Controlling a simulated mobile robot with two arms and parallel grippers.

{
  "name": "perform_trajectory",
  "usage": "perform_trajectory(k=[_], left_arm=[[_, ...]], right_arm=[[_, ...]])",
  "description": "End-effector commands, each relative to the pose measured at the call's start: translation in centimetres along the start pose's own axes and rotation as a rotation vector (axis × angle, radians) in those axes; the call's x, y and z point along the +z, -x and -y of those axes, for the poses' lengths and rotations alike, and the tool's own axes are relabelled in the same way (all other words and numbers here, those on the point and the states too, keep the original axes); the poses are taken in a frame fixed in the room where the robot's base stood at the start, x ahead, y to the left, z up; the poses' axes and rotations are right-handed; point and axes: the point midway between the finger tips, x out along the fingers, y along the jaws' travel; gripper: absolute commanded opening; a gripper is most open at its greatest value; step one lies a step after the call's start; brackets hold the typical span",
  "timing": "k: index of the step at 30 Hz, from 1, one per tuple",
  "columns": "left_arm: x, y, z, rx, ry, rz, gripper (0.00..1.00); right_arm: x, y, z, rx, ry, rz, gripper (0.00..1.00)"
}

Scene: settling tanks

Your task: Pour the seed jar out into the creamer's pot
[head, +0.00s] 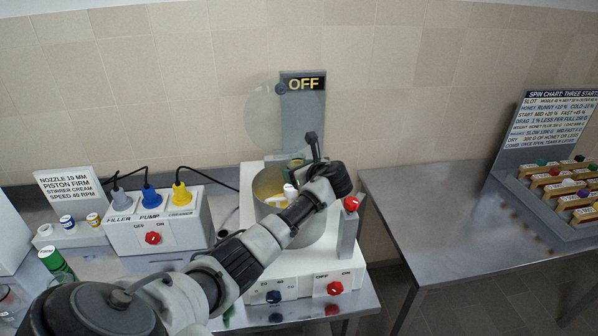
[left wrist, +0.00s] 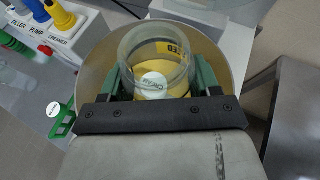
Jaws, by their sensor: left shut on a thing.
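My left gripper (left wrist: 159,76) is shut on the clear glass seed jar (left wrist: 150,45), its green fingers on either side of it. The jar has a yellow label, partly readable. In the left wrist view the jar is over the wide round pot (left wrist: 98,62). In the head view the creamer's pot (head: 318,232) is grey metal with yellowish contents, and my left arm reaches across it. A white lettered disc (left wrist: 153,85) shows through the jar's glass; I cannot tell whether it is in the jar or below. Seeds cannot be made out. My right gripper is not in view.
An OFF sign (head: 303,83) and a clear round disc (head: 275,115) stand behind the pot. The filler pump box (head: 155,228) is left of it. The right table (head: 440,220) is mostly clear, with a chart rack (head: 545,190).

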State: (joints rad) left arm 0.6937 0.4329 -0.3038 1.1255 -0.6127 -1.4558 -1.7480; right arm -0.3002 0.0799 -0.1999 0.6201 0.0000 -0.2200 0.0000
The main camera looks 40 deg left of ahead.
Motion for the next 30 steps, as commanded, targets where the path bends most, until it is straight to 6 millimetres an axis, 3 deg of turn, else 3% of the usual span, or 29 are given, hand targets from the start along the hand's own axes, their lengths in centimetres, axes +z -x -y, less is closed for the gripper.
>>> perform_trajectory(k=[16,30], left_arm=[[4.4,1.8,0.3,-0.003,0.005,0.002,0.32],[4.6,1.9,0.2,-0.002,0.004,0.001,0.32]], right_arm=[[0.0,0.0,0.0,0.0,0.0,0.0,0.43],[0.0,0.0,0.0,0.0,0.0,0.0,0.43]])
